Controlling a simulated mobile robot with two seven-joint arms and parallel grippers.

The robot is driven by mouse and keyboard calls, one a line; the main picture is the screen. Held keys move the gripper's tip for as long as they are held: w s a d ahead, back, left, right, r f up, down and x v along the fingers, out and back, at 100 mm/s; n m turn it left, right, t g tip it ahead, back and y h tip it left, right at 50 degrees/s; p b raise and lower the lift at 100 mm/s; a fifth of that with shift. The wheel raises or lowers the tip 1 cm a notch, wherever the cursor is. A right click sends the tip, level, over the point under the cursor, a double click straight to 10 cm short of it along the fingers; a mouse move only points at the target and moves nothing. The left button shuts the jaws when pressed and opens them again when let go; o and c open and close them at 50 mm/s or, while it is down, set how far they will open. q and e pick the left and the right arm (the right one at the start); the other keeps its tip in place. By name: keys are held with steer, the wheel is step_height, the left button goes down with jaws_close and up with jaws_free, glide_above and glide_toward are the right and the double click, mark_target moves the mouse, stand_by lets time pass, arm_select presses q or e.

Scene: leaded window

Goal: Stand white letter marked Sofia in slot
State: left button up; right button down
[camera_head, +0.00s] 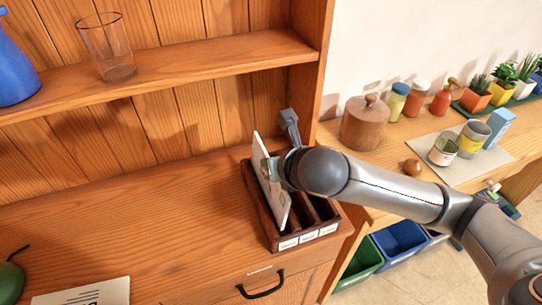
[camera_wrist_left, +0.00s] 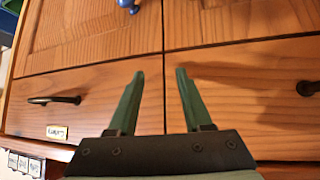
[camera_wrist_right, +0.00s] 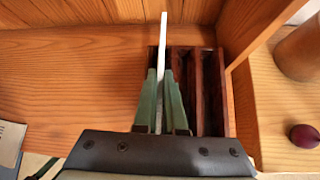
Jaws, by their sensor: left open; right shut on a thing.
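The white letter (camera_head: 268,180) stands upright, edge-on, at the left compartment of the dark wooden slotted box (camera_head: 331,229). My right gripper (camera_head: 279,168) is shut on it. In the right wrist view the letter (camera_wrist_right: 163,50) shows as a thin white edge between the fingers (camera_wrist_right: 163,98), in line with the leftmost slot. I cannot tell whether its bottom edge touches the slot floor. The name on it is not readable. The other slots (camera_wrist_right: 205,85) look empty. My left gripper (camera_wrist_left: 160,98) is open and empty, in front of wooden drawers, outside the head view.
Another white paper (camera_head: 88,292) with print lies at the counter's front left. A shelf (camera_head: 180,72) with a glass (camera_head: 106,48) runs above the counter. A side post stands right behind the box. A wooden jar (camera_head: 365,124) is on the right-hand table. The counter's middle is clear.

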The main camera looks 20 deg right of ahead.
arm_select(q)
steer(key=shift+f+b, duration=0.6)
steer(key=shift+f, duration=0.05)
arm_select(e)
steer(key=shift+f, duration=1.85)
steer(key=c, duration=0.9)
jaws_free()
